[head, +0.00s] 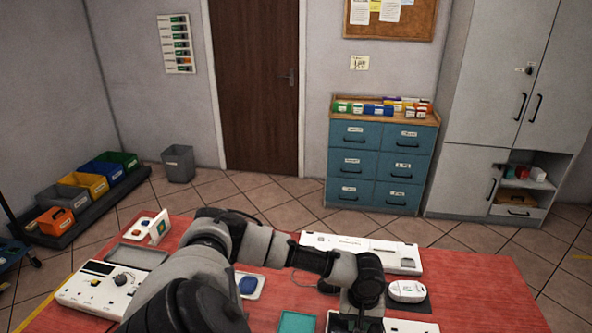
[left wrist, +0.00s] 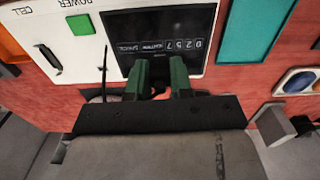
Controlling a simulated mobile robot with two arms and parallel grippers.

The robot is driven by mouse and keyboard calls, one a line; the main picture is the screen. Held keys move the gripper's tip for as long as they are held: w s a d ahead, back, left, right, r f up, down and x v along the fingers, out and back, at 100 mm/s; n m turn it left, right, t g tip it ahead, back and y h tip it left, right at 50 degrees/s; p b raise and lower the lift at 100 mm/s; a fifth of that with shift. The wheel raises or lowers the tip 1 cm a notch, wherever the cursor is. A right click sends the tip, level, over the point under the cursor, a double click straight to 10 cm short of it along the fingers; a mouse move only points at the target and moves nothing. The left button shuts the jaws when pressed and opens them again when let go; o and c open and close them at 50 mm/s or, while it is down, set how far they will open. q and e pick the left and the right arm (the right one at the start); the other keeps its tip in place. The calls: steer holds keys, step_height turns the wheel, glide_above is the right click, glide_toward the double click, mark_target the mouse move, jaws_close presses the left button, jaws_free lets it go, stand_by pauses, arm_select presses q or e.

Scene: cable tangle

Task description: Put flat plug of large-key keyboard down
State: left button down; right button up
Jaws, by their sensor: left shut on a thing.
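My left gripper (left wrist: 161,78) has two green fingers close together in the left wrist view, over a black panel with a small number display (left wrist: 165,47). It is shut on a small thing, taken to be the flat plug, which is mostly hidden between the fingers. In the head view my left arm reaches across the red table and its wrist hides the fingers. I cannot make out the large-key keyboard in either view. My right gripper is in neither view.
A white unit with a green square (left wrist: 78,24) adjoins the black panel. A thin dark cable (left wrist: 104,75) stands left of the fingers. A teal tray (head: 297,322), a long white unit (head: 345,244) and a white device (head: 407,291) lie nearby. Bare red table (head: 480,285) is at the right.

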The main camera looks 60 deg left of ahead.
arm_select(q)
steer(key=s+r, duration=0.3)
steer(key=s, duration=0.3)
steer(key=s+a+f+p, duration=0.1)
steer(key=a+f, duration=0.1)
steer(key=a, duration=0.1)
steer(key=s+a+f, duration=0.2)
steer(key=a, duration=0.2)
steer(key=s+a+f+p, duration=0.1)
steer(key=a+f, duration=0.1)
steer(key=a, duration=0.1)
steer(key=shift+s+a+f+p, duration=0.3)
steer(key=shift+s+p, duration=0.05)
steer(key=shift+s, duration=0.05)
steer(key=shift+s+a+f, duration=0.1)
steer(key=shift+f, duration=0.1)
step_height(320, 180, down, 3)
steer(key=shift+f+p, duration=0.1)
steer(key=shift+p, duration=0.2)
steer(key=shift+f, duration=0.4)
steer(key=shift+f, duration=0.1)
steer(key=c, duration=1)
jaws_free()
